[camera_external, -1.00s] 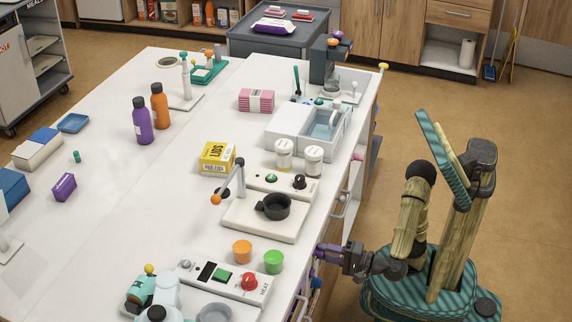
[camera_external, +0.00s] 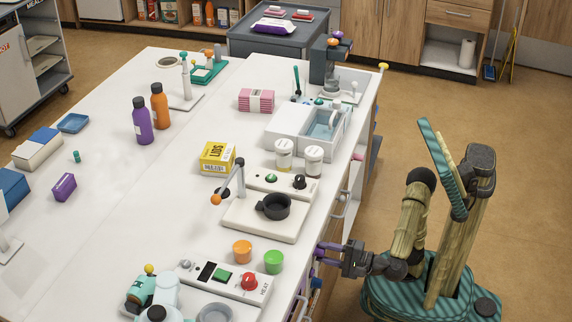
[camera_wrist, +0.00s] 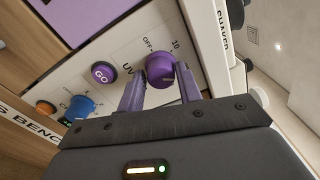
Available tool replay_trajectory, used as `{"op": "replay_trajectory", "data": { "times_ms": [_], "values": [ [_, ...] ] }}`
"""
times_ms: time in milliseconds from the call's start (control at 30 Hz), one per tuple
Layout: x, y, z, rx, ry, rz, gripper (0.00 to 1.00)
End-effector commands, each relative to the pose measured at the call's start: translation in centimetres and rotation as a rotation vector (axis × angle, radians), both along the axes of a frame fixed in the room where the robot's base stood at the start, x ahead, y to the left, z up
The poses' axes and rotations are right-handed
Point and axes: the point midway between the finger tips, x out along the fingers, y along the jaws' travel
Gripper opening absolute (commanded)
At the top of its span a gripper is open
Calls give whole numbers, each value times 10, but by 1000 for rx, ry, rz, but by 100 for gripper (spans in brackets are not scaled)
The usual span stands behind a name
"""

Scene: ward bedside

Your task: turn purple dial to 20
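The purple dial (camera_wrist: 161,72) is on a pale panel in the wrist view. "OFF" and "10" are printed above it; no 20 mark is visible. My gripper (camera_wrist: 160,82) has one purple finger on each side of the dial, close against it, and appears shut on it. The dial's pointer is not clear. In the external view my gripper (camera_external: 319,254) is at the bench's front side, below the counter edge, and the dial is hidden there.
A purple GO button (camera_wrist: 103,73) sits left of the dial. A blue knob (camera_wrist: 81,106) and an orange button (camera_wrist: 45,107) are farther left.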

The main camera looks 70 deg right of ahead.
Motion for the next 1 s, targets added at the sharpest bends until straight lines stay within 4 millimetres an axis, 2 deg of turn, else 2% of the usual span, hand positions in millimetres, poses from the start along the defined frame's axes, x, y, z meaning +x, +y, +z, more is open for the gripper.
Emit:
{"op": "replay_trajectory", "data": {
  "times_ms": [33,67,367,533,667,1000],
  "values": [
    [0,0,-1,-1,0,1,46],
    [0,0,0,-1,0,1,51],
    [0,0,1,0,-2,0,52],
    [-11,1,2,0,-2,3,52],
    [-31,1,5,-2,-3,4,52],
    [-99,1,3,-3,-1,6,52]
  ]
}}
